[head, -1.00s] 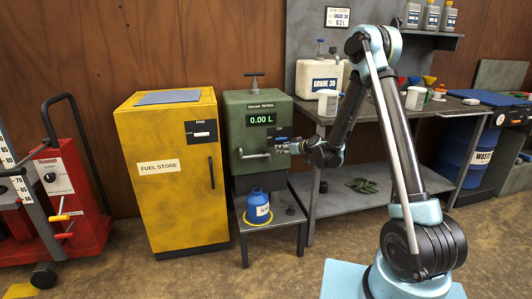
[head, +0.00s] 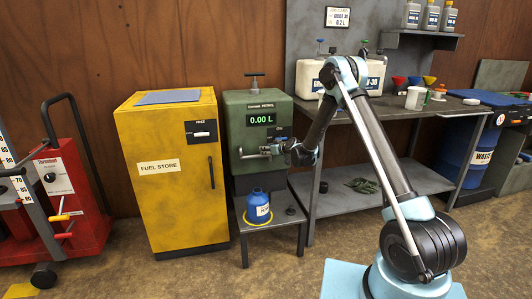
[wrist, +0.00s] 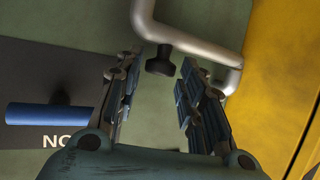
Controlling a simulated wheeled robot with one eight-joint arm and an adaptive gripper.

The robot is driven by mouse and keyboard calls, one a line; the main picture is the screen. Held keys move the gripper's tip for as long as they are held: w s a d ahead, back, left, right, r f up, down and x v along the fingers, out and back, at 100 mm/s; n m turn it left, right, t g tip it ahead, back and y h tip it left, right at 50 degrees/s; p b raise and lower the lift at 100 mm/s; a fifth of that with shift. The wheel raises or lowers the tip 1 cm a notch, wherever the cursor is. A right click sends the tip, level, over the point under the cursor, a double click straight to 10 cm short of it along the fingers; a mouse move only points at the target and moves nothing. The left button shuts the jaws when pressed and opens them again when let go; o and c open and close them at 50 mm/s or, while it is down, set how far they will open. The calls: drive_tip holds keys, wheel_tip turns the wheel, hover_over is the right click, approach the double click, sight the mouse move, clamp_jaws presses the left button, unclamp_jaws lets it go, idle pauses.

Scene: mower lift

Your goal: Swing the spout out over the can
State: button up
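The green dispenser (head: 240,118) reads 0.00 L. Its grey metal spout (head: 252,155) sticks out on the front and points left in the head view. In the wrist view the bent spout (wrist: 195,48) crosses the top, with a dark knob (wrist: 159,63) on it. My gripper (head: 271,150) is at the dispenser front, beside the spout. In the wrist view my gripper (wrist: 160,70) is open, its fingers on either side of the knob with gaps visible. The blue can (head: 258,206) stands upright on the small stand below the dispenser.
The yellow fuel store (head: 170,195) stands close on the left. The workbench (head: 385,108) with white containers is on the right. A blue handle (wrist: 45,113) lies left of my fingers in the wrist view. A dark cap (head: 291,210) is beside the can.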

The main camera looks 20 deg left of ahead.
drive_tip(key=shift+w+a+f, duration=0.25)
drive_tip(key=shift+w+a, duration=0.1)
drive_tip(key=shift+a, duration=0.2)
drive_tip(key=shift+c, duration=0.5)
clamp_jaws()
drive_tip(key=shift+s, duration=0.2)
